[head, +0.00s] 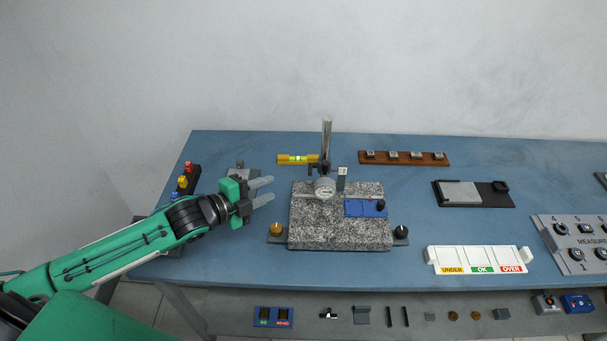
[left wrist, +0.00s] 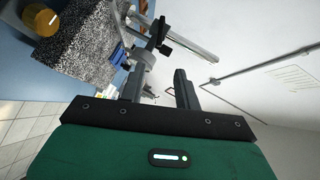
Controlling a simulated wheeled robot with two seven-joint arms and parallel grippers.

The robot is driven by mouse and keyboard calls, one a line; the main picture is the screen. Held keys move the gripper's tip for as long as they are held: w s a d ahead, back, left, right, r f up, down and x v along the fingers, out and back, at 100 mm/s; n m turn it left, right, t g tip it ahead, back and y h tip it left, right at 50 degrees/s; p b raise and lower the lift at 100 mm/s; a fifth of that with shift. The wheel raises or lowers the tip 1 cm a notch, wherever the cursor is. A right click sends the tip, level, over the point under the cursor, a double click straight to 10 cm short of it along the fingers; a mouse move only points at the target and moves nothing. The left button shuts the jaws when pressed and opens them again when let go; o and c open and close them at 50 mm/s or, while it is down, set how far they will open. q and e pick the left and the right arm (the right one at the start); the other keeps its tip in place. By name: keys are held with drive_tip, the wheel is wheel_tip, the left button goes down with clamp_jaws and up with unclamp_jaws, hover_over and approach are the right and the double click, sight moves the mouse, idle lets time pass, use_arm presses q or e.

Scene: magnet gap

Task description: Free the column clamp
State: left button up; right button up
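An upright silver column (head: 327,138) stands at the back of a speckled granite plate (head: 315,228). A dark clamp (head: 320,169) sits low on the column, with a round dial gauge (head: 324,188) just in front of it. In the left wrist view the column (left wrist: 192,42), the dark clamp (left wrist: 157,34) and its black knob show beyond the fingers. My left gripper (head: 271,190) is open and empty, left of the granite plate and apart from the clamp, with its fingers pointing right. It also shows in the left wrist view (left wrist: 160,75). My right gripper is out of view.
A blue block (head: 365,208) and a small grey block (head: 342,179) lie on the plate. A brass knob (head: 277,230) and a black knob (head: 401,232) flank it. A yellow level (head: 297,159) and a wooden rack (head: 404,158) lie behind; a white sorting tray (head: 429,256) stands front right.

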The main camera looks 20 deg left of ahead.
use_arm(q)
drive_tip(key=p+x, duration=0.3)
drive_tip(key=x, duration=1)
drive_tip(key=shift+p, duration=0.3)
clamp_jaws()
